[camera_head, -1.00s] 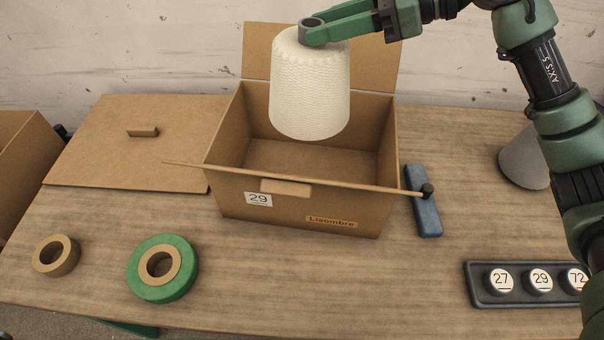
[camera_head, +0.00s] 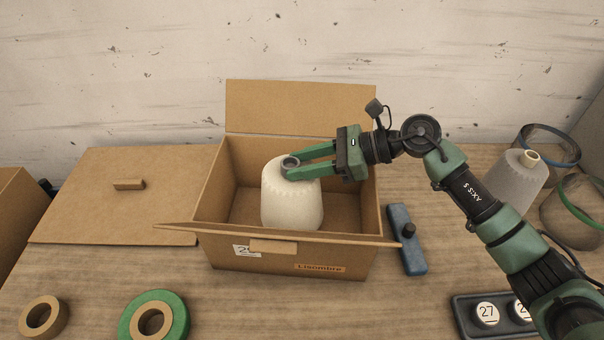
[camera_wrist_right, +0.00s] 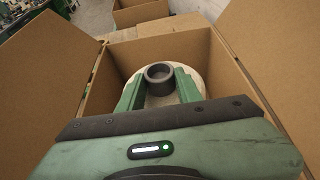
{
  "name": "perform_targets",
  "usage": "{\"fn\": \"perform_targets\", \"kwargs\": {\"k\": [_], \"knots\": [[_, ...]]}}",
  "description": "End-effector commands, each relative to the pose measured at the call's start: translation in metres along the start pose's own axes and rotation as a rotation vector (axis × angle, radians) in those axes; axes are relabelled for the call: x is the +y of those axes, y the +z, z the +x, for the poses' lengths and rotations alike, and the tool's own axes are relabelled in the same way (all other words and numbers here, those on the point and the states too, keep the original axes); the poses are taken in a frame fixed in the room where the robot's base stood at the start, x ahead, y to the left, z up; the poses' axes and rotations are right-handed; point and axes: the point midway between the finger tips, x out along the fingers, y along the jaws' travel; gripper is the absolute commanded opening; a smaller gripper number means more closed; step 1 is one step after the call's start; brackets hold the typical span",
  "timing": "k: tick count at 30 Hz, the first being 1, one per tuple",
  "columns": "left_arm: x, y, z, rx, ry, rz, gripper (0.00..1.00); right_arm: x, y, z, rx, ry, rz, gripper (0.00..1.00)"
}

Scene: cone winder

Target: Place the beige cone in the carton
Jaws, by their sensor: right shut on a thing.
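My right gripper (camera_head: 291,166) reaches in from the right and is shut on the grey tube tip at the cone's top. In the right wrist view the fingers (camera_wrist_right: 160,88) lie on both sides of the cone's tip, with the cone (camera_wrist_right: 188,82) below and the carton walls around. My left gripper is not in view.
A cardboard lid (camera_head: 128,205) lies left of the carton. A blue tool (camera_head: 406,240) lies close to its right. A grey cone (camera_head: 519,180) stands at the right. Tape rolls (camera_head: 40,317) (camera_head: 154,318) and a tray of numbered discs (camera_head: 487,312) are in front.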

Motion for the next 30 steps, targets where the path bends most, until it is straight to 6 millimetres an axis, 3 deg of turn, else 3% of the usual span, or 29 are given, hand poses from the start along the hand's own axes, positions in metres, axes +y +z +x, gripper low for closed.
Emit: {"fn": "perform_targets", "kwargs": {"k": [2, 12, 25, 26, 27, 28, 30], "knots": [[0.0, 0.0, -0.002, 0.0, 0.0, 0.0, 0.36, 0.0, 0.0, 0.001, -0.007, -0.002, -0.002, 0.0], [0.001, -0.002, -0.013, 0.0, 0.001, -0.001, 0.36, 0.0, -0.035, 0.016, -0.007, -0.002, -0.001, 0.0], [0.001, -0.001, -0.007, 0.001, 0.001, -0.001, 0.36, 0.0, -0.041, 0.018, -0.007, -0.002, -0.004, 0.0], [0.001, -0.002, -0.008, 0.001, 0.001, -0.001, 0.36, 0.0, -0.044, 0.018, -0.001, 0.0, -0.001, 0.4], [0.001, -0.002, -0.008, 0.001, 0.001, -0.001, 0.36, 0.0, -0.043, 0.018, -0.001, 0.0, -0.001, 0.51], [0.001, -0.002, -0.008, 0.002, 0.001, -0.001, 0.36, 0.0, -0.043, 0.018, -0.001, 0.0, -0.001, 0.56], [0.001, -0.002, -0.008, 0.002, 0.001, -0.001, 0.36, 0.0, -0.043, 0.018, 0.0, 0.0, -0.001, 0.56]]}}
